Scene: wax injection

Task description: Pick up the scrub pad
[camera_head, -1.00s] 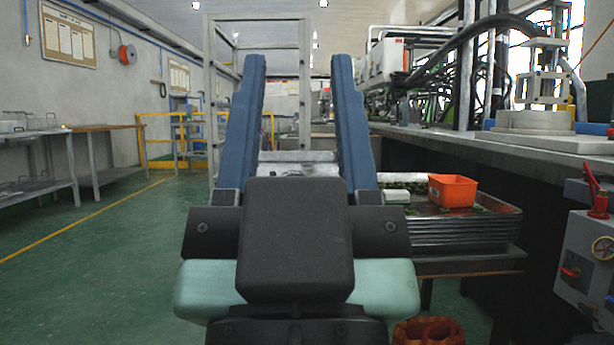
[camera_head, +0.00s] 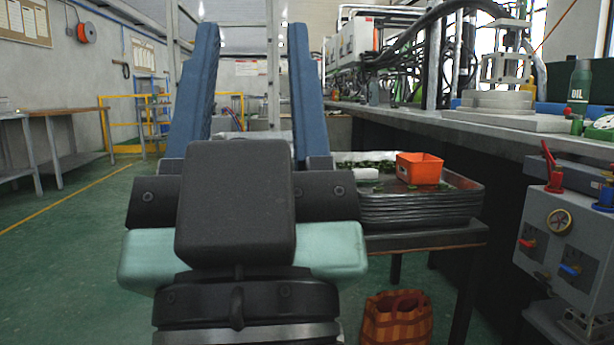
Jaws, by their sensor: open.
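My gripper (camera_head: 252,38) is in the middle left of the view, its two long blue fingers wide apart and pointing away from me. Nothing shows held between them. I cannot make out a scrub pad for certain. A small white block (camera_head: 367,174) lies on the stacked metal trays (camera_head: 425,214), to the right of my gripper's right finger. Green pieces (camera_head: 388,187) lie around it, too small to identify. The gripper's body and right finger hide part of the table's left side.
An orange bin (camera_head: 420,168) stands on the trays. A long bench (camera_head: 450,125) and a grey valve unit (camera_head: 565,240) are on the right. Green floor (camera_head: 70,270) is open on the left.

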